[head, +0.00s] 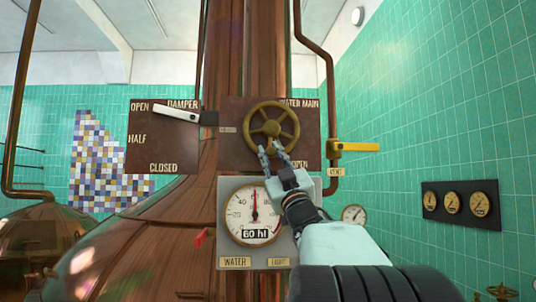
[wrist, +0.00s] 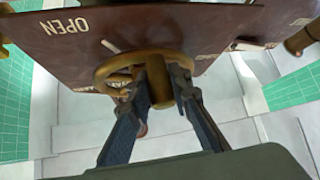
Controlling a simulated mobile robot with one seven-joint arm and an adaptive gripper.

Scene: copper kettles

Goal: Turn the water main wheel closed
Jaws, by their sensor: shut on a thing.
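The water main wheel (head: 273,127) is a brass hand wheel with spokes, mounted on a brown plate (head: 235,150) marked WATER MAIN at the top and OPEN at the lower right. My gripper (head: 271,151) reaches up from below, with its fingers at the lower part of the wheel. The fingers hide part of the rim there.
A damper plate (head: 150,153) with a white lever (head: 177,114) is left of the wheel. A yellow vent lever (head: 358,147) sticks out at the right. Copper kettle (head: 150,240) fills the lower left.

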